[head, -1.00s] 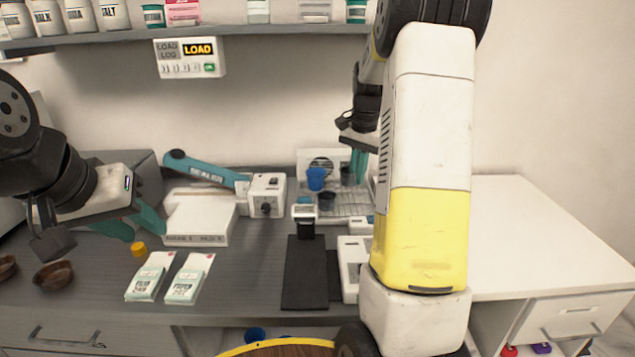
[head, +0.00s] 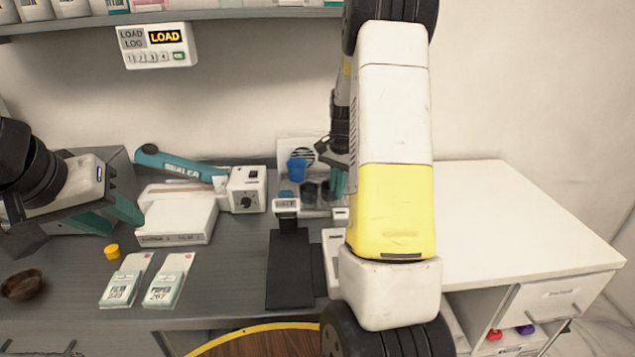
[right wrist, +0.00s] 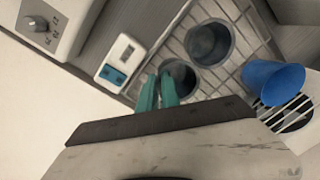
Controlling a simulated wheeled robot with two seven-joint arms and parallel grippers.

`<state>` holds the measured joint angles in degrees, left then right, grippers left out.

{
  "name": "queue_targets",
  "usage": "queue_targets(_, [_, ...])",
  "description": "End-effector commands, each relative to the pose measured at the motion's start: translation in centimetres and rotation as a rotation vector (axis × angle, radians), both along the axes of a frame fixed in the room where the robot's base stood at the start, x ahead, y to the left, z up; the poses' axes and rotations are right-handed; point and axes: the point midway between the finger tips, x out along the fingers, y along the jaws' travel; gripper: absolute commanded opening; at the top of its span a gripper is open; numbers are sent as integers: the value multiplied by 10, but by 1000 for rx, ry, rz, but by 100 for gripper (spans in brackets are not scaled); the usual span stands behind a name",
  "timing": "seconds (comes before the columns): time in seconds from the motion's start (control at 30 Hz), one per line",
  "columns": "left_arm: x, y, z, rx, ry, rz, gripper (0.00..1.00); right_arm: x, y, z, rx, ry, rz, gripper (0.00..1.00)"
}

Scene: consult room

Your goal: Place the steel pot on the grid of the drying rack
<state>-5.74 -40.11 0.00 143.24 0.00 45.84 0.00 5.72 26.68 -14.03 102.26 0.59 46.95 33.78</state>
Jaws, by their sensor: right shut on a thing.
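The steel pot (right wrist: 182,70) is a dark grey round cup, seen from above in the right wrist view. My right gripper (right wrist: 158,90) is shut on its rim with teal fingers. In the head view the gripper (head: 337,182) is partly behind my own arm. The drying rack's grid (right wrist: 230,72) lies under the pot; I cannot tell whether the pot touches it. A second grey pot (right wrist: 209,44) stands on the grid close beside it. A blue cup (right wrist: 273,82) sits tilted by the rack's back. My left gripper (head: 112,212) is open and empty above the left counter.
A white and teal sealer (head: 185,168) stands left of the rack. A small device (right wrist: 122,62) sits beside the grid. A black-based stand (head: 290,270), two packets (head: 163,280), a yellow cap (head: 112,251) and a brown bowl (head: 22,285) are in front. The white counter (head: 510,230) is clear.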

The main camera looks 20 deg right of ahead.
Motion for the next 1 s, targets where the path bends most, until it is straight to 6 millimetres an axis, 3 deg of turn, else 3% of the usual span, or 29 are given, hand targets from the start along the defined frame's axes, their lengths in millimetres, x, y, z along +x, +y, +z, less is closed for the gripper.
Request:
queue_targets(0.2, [0, 0, 0, 0, 0, 0, 36, 0, 0, -4, 0, -1, 0, 0])
queue_targets(0.23, [0, 0, 0, 0, 0, 0, 36, 0, 0, -4, 0, -1, 0, 11])
queue_targets(0.33, [0, 0, 0, 0, 0, 0, 36, 0, 0, -4, 0, -1, 1, 29])
queue_targets(0.73, [0, 0, 0, 0, 0, 0, 36, 1, 0, 3, -1, -3, 1, 29])
queue_targets(1.0, [0, 0, 0, 0, 0, 0, 36, -1, -2, 53, -1, -7, 1, 29])
